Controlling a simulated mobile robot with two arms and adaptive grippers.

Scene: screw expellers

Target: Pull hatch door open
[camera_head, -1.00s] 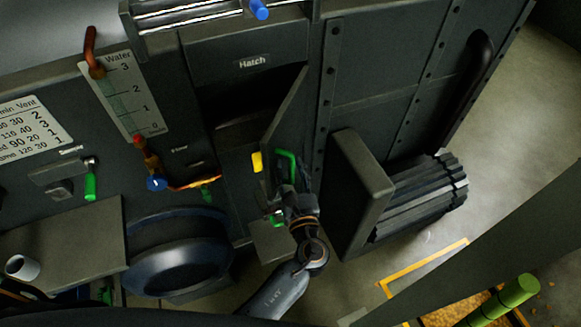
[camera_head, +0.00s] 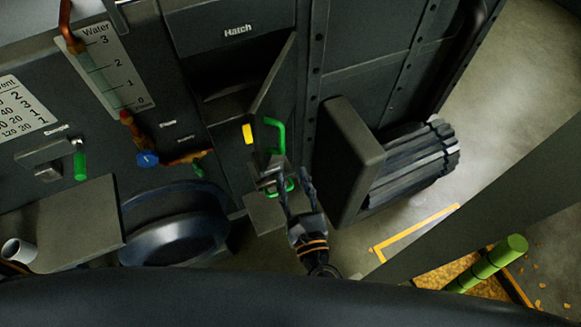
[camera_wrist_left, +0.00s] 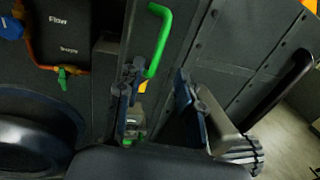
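The hatch door (camera_head: 274,92) stands swung outward under the "Hatch" label, with a dark opening beside it. Its green handle (camera_head: 277,134) is on the door's outer face; it also shows in the left wrist view (camera_wrist_left: 161,38). My left gripper (camera_head: 287,178) is just below the handle, fingers spread and empty. In the left wrist view the two fingers (camera_wrist_left: 157,84) are wide apart, with the handle beyond and above them, apart from them as far as I can tell. My right gripper is in neither view.
A grey block with a ribbed cylinder (camera_head: 415,165) is right of the gripper. A round dark basin (camera_head: 175,228) is at left. A smaller green handle (camera_head: 283,187) is partly behind my fingers. Open floor (camera_head: 500,120) lies at far right.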

